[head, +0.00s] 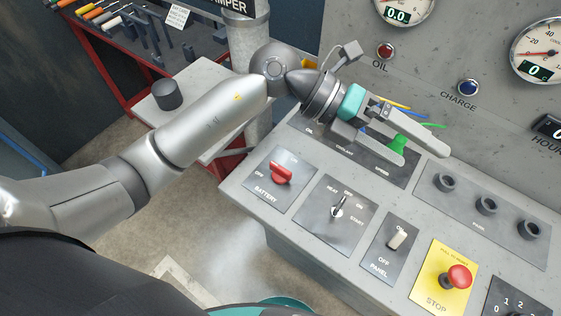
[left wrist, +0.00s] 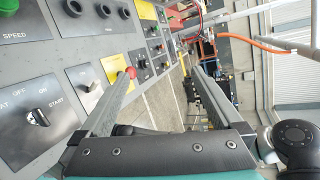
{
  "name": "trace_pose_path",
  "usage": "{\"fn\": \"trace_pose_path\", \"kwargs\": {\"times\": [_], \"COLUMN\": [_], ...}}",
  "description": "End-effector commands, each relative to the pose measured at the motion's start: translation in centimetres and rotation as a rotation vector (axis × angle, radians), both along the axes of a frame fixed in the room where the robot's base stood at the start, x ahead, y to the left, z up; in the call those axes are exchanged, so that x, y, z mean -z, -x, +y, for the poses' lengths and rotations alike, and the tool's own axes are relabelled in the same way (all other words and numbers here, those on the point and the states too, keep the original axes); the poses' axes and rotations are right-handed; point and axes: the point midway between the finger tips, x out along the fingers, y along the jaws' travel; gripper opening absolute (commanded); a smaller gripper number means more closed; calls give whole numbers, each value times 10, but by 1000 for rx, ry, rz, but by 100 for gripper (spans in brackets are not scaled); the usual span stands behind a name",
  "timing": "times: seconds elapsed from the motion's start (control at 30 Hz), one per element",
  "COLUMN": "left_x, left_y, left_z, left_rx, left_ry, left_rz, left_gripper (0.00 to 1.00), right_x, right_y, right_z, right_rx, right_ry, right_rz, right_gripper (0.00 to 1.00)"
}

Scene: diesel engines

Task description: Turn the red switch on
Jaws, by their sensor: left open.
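The red switch (head: 281,174) is a red rotary handle on the BATTERY plate (head: 268,189), at the left end of the sloped control console in the head view. Its plate has OFF at left and ON near the top; I cannot tell clearly which mark the handle points to. My left gripper (head: 424,143) is open and empty above the console, up and to the right of the red switch and apart from it. Its fingers also show in the left wrist view (left wrist: 163,76), where the red switch is not seen. My right gripper is not in view.
A key switch (head: 338,211), a white PANEL toggle (head: 397,239) and a red STOP button (head: 458,277) lie along the console. A green knob (head: 398,143) is close by my left fingers. Gauges stand behind. A tool bench (head: 112,60) is at upper left.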

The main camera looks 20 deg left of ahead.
Motion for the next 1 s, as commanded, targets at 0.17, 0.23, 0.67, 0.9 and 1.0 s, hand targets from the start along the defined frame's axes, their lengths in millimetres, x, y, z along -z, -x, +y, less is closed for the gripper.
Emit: {"fn": "trace_pose_path", "kwargs": {"times": [0.17,0.23,0.67,0.9,1.0], "left_x": [54,68,75,106,128], "left_y": [-16,-27,-60,-59,-58], "left_z": [54,83,201,202,202], "left_rx": [62,61,-44,-41,-39], "left_ry": [-445,-623,-1205,-1209,-1209], "left_rz": [-77,-92,-79,-73,-71], "left_gripper": [100,100,100,100,100], "right_x": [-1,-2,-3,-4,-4], "right_y": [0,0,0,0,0], "right_z": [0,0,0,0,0], "right_rx": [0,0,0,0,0], "right_ry": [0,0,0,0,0], "right_rz": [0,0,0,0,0], "right_gripper": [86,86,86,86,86]}}
